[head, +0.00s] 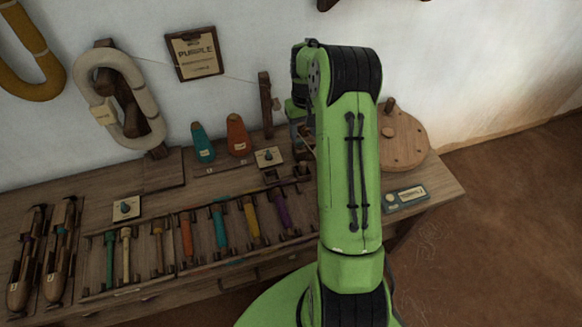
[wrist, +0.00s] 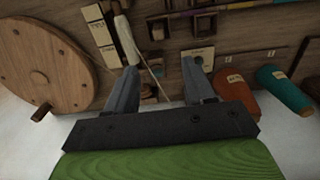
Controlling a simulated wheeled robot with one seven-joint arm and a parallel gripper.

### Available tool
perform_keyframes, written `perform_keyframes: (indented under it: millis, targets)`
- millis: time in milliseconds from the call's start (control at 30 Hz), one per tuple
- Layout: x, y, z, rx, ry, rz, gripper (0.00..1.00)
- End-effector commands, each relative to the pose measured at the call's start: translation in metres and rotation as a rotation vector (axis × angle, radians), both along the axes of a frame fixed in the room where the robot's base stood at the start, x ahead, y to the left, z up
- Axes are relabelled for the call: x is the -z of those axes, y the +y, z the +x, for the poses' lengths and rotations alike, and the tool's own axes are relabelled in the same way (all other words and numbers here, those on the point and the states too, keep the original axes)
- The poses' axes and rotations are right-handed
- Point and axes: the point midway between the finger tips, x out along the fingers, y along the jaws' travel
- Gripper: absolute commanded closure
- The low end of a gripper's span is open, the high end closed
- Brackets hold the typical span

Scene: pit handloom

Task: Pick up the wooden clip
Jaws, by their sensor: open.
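My gripper (wrist: 160,74) is open in the wrist view, its two dark fingers spread above the bench. A small brown wooden piece (wrist: 156,70) shows between the fingers and may be the wooden clip, but it is too small and dark to be sure. A pale thin strip (wrist: 138,42) runs down towards it. Nothing is visibly held. In the head view my green arm covers most of the gripper and the bench beneath it, and I cannot make out a clip there.
A round wooden disc (head: 402,140) with a peg stands at the bench's right. Orange (head: 237,135) and teal (head: 202,143) cones stand behind a card with a knob (head: 268,157). A rack (head: 150,285) of coloured bobbins and two shuttles (head: 62,250) fill the left. A blue-grey labelled box (head: 405,197) lies at front right.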

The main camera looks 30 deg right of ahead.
Motion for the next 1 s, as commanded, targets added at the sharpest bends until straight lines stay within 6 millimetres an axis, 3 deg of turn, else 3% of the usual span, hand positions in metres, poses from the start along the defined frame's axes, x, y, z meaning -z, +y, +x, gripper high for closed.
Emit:
perform_keyframes:
  millis: [133,500,667,900,1000]
  targets:
    - [0.014,-0.002,0.000,0.003,0.003,0.003,0.47]
    - [0.100,-0.002,0.000,0.002,0.003,0.004,0.47]
    - [0.113,-0.002,0.000,0.002,0.001,0.002,0.47]
    - [0.156,-0.003,-0.001,0.003,0.002,0.004,0.47]
    - [0.161,-0.004,0.000,0.002,0.000,0.002,0.47]
